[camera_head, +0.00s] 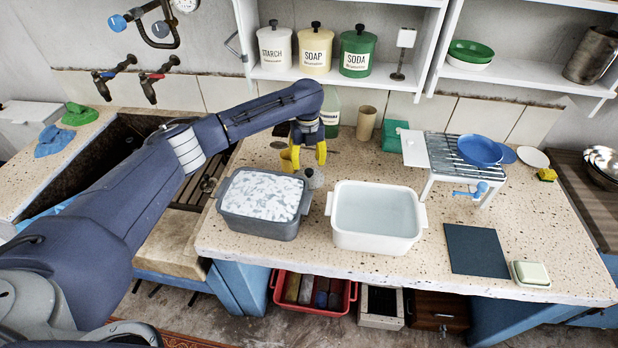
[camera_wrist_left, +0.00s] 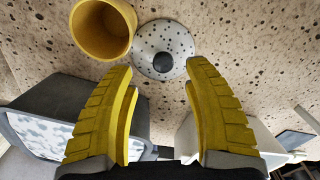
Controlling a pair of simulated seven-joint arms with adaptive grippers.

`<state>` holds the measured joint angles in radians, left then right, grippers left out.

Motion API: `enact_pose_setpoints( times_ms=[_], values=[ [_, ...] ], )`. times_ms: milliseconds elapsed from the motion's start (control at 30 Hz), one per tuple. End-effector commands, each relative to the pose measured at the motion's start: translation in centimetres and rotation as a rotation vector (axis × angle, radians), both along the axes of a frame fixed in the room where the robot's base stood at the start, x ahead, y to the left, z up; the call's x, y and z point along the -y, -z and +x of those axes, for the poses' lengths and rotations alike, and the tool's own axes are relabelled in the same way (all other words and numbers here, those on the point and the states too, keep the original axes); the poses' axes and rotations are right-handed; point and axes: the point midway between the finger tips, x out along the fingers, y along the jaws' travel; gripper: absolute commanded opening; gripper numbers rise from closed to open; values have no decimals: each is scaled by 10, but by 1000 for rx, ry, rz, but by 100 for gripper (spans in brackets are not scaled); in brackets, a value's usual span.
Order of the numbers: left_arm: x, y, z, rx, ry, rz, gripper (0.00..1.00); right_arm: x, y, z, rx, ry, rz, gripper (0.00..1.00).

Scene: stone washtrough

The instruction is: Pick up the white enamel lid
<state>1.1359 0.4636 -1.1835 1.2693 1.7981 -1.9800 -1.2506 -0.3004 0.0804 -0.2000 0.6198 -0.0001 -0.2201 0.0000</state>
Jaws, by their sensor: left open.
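The white enamel lid (camera_wrist_left: 163,42) is a round, pale, speckled disc with a dark knob. It lies on the speckled counter, knob up, in the left wrist view. In the head view the lid (camera_head: 313,179) shows small behind the two basins, partly covered by my gripper. My left gripper (camera_head: 309,156) has yellow fingers and is open and empty above the counter by the lid. In the left wrist view the left gripper (camera_wrist_left: 158,72) has its fingertips apart, with the lid's knob between and just beyond them. My right gripper is not in view.
A yellow cup (camera_wrist_left: 103,28) stands close beside the lid. A grey basin with suds (camera_head: 263,195) and a white basin of water (camera_head: 376,214) stand in front. A metal rack (camera_head: 445,150) with a blue plate (camera_head: 480,150) is to the right. Shelves with canisters (camera_head: 315,50) hang behind.

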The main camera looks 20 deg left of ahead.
Motion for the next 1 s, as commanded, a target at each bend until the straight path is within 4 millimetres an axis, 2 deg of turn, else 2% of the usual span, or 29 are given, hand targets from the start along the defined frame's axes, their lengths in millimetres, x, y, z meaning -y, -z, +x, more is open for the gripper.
enact_pose_setpoints(
  times_ms=[333, 500, 767, 1000],
  values=[
    [5, 41, 0, -3, -1, -1, 51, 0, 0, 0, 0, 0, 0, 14],
    [5, 48, 1, -1, -1, 0, 51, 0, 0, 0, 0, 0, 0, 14],
    [4, 48, 1, -1, 0, 0, 51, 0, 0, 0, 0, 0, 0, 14],
    [4, 48, 1, -1, 0, 0, 23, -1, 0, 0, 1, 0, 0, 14]
  ],
)
